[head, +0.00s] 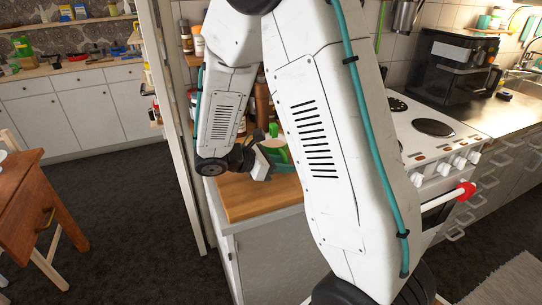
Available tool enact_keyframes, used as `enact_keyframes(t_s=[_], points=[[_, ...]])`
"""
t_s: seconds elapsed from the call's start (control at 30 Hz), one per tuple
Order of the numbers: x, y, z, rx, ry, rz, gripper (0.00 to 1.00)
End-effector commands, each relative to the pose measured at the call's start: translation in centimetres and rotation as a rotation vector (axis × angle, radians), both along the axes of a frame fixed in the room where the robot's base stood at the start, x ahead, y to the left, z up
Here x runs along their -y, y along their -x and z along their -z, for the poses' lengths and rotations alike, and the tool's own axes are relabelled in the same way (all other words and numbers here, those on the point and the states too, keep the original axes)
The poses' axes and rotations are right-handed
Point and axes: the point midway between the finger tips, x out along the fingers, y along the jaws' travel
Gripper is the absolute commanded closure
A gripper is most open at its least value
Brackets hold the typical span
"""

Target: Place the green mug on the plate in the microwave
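A green mug (274,148) shows at the far end of the wooden worktop, partly covered by my arm. My gripper (264,163) is at the worktop, right beside the mug's left side. My arm hides much of this spot, and I cannot tell whether the fingers are open or shut on the mug.
The wooden worktop (245,200) is bare at its near left part. Jars and bottles (197,42) stand on shelves behind. A white cooker (432,140) with dark hotplates and a red-ended rail lies right of my arm. A wooden table (30,205) stands at the left, with open dark floor between.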

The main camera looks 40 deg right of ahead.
Motion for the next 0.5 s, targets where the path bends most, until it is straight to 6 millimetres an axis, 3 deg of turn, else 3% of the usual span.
enact_keyframes(t_s=[0.17, 0.27, 0.3, 0.5], points=[[0.09, 0.02, 0.04, 0.001, 0.0, -0.001, 0.75], [0.07, 0.01, 0.03, 0.002, -0.001, -0.001, 0.97], [0.06, 0.01, 0.03, 0.002, -0.001, -0.001, 1.0], [-0.01, -0.02, -0.02, 0.003, 0.001, -0.001, 1.0]])
